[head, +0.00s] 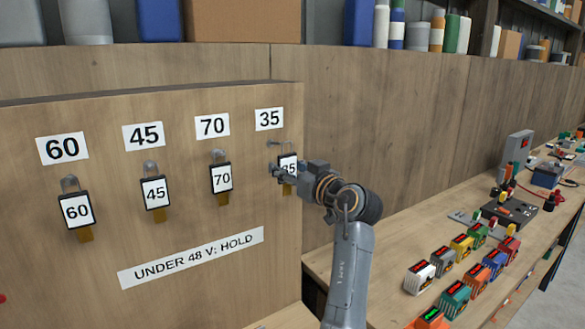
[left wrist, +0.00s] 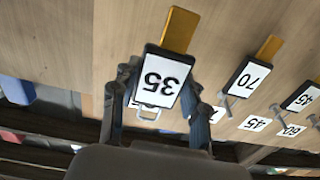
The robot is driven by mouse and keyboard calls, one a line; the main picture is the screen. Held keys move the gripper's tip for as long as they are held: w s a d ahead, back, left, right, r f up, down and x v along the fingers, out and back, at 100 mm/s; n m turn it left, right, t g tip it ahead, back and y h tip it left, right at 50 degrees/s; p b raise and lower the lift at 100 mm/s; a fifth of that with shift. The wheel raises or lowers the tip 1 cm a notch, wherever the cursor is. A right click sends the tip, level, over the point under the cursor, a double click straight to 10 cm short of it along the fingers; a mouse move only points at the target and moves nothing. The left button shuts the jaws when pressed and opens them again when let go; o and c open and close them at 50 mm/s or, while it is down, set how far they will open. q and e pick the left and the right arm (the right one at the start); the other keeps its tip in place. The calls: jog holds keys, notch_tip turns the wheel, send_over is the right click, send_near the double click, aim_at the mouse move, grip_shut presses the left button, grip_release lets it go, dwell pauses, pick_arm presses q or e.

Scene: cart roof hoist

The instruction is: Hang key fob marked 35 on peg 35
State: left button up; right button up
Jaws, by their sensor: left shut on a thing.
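The key fob marked 35 (head: 290,162) is a dark-framed white tag with a metal loop and a yellow-brown tab. My left gripper (head: 280,172) is shut on it, just in front of the board below the 35 label (head: 269,119). Peg 35 (head: 273,143) sticks out under that label, close to the loop. I cannot tell whether the loop is around the peg or beside it. In the left wrist view the fob (left wrist: 164,78) shows upside down between the fingers, with its loop (left wrist: 148,112) clear of them. My right gripper is not in view.
Fobs 60 (head: 77,211), 45 (head: 155,192) and 70 (head: 221,178) hang under their labels on the wooden board (head: 190,277). A sign (head: 192,257) reads "UNDER 48 V: HOLD". A bench (head: 390,255) with several colored blocks is at the right. A shelf with containers is above.

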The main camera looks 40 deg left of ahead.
aim_at(271, 161)
pick_arm(q)
jog(key=shift+p+x, duration=0.4)
jog(key=shift+x, duration=0.7)
jog(key=shift+w+a+f+p, duration=0.1)
jog(key=shift+w+a+p, duration=0.15)
jog(key=shift+a, duration=0.45)
jog(key=shift+w+a+f+b, duration=0.1)
jog(key=shift+a+f+b, duration=0.2)
jog(key=shift+a+b, duration=0.15)
jog(key=shift+w+a+b, duration=0.1)
jog(key=shift+a+b, duration=0.15)
jog(key=shift+b, duration=0.1)
jog(key=o, duration=1.4)
jog(key=shift+d, duration=0.1)
jog(key=v, duration=1.2)
